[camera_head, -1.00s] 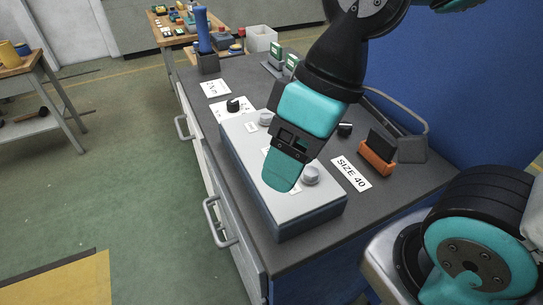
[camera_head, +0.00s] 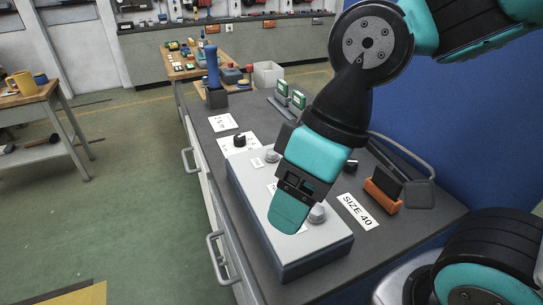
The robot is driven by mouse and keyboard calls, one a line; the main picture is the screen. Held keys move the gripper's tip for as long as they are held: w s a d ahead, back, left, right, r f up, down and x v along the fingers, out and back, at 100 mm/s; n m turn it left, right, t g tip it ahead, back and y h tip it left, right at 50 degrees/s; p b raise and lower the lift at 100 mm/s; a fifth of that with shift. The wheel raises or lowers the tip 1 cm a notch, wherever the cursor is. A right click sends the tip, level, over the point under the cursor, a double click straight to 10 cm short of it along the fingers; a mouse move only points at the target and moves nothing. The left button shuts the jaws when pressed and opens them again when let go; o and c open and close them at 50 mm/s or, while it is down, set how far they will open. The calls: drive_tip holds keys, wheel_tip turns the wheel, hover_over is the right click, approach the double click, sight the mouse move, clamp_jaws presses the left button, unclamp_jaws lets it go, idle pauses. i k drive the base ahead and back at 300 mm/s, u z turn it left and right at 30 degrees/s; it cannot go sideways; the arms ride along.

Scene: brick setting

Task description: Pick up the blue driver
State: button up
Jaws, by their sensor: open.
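A blue upright handle (camera_head: 212,66), which looks like the blue driver, stands in a dark block (camera_head: 216,97) at the far left end of the grey bench. The block hides its lower end. My gripper (camera_head: 289,210) points down over the grey-topped box, well in front of the driver and to its right. Its jaws are open, seen from the side, and nothing shows between them.
The long box (camera_head: 305,244) with knobs fills the near bench top (camera_head: 376,243). An orange holder (camera_head: 382,195) and a SIZE 40 label (camera_head: 357,211) lie to its right. Green-faced devices (camera_head: 298,100) and a white bin (camera_head: 268,75) are farther back. Floor at left is open.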

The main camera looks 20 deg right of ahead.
sight(210, 51)
drive_tip(key=u, duration=0.55)
drive_tip(key=k, duration=1.25)
drive_tip(key=u, duration=0.85)
drive_tip(key=i, duration=3.75)
drive_tip(key=z, duration=1.65)
drive_tip(key=i, duration=1.1)
drive_tip(key=z, duration=1.2)
drive_tip(key=i, duration=0.2)
drive_tip(key=u, duration=0.05)
